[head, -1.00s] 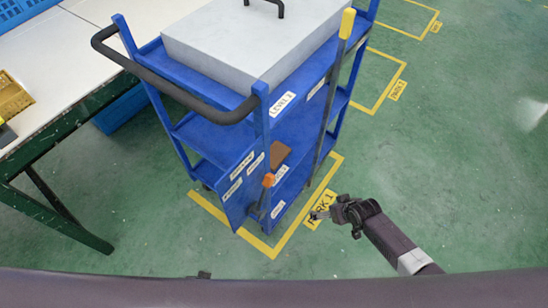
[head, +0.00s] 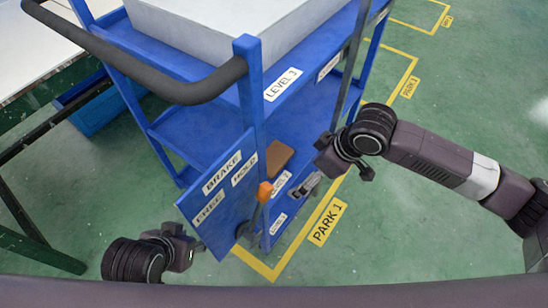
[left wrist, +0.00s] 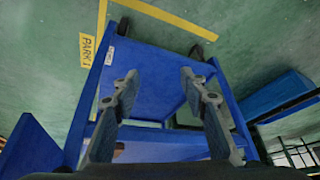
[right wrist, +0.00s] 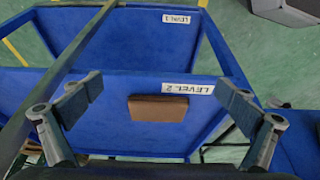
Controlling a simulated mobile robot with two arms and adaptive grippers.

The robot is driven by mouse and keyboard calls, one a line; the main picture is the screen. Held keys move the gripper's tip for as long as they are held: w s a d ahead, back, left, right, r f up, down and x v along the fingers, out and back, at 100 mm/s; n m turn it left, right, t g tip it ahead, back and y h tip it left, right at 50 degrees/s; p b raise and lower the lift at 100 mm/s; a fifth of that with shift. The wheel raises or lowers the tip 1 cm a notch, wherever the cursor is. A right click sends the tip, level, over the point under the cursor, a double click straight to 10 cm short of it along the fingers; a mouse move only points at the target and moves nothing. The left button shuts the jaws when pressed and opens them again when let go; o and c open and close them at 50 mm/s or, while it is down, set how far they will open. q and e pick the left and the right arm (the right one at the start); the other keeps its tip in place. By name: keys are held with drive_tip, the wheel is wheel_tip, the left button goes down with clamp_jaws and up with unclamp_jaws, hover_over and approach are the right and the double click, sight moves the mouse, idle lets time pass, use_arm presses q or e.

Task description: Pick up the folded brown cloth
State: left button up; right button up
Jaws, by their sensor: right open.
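The folded brown cloth (head: 276,155) lies on the middle shelf of the blue cart (head: 185,130), near the corner post. In the right wrist view the cloth (right wrist: 158,108) is a flat brown rectangle beside the LEVEL 2 label. My right gripper (head: 308,185) is at the cart's open side, right of the cloth. Its fingers (right wrist: 163,96) are spread, with the cloth seen between them and nothing held. My left gripper (head: 186,247) is low, left of the brake panel. Its fingers (left wrist: 160,88) are apart and empty.
A grey box (head: 215,30) stands on the cart's top. A dark handle bar (head: 180,92) and a hinged BRAKE panel (head: 215,200) are at the cart's near end. An orange-tipped lever (head: 264,191) rises beside the panel.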

sight(271, 154)
drive_tip(key=w+a, duration=0.1)
drive_tip(key=w+a+b, duration=0.1)
drive_tip(key=a, duration=0.1)
drive_tip(key=w+a, duration=0.1)
drive_tip(key=a, duration=0.1)
drive_tip(key=shift+w, duration=0.3)
drive_tip(key=shift+w+a, duration=0.15)
drive_tip(key=shift+a, duration=0.05)
drive_tip(key=w+a+b, duration=0.1)
drive_tip(key=a, duration=0.1)
drive_tip(key=w+a+b, duration=0.1)
drive_tip(key=w+a, duration=0.1)
drive_tip(key=shift+f, duration=0.55)
use_arm(q)
drive_tip(key=w+d+r+t+h, duration=0.1)
drive_tip(key=w+d+r+t, duration=0.2)
drive_tip(key=w+r+t, duration=0.2)
drive_tip(key=w+d+r+t+h, duration=0.2)
drive_tip(key=w+r+t, duration=0.3)
drive_tip(key=w+r, duration=0.4)
drive_tip(key=shift+w+d+r+m, duration=0.2)
drive_tip(key=shift+w+d+m, duration=0.1)
drive_tip(key=shift+w+d, duration=0.15)
use_arm(e)
drive_tip(key=c, duration=1.2)
use_arm(q)
drive_tip(key=shift+a+f, duration=0.1)
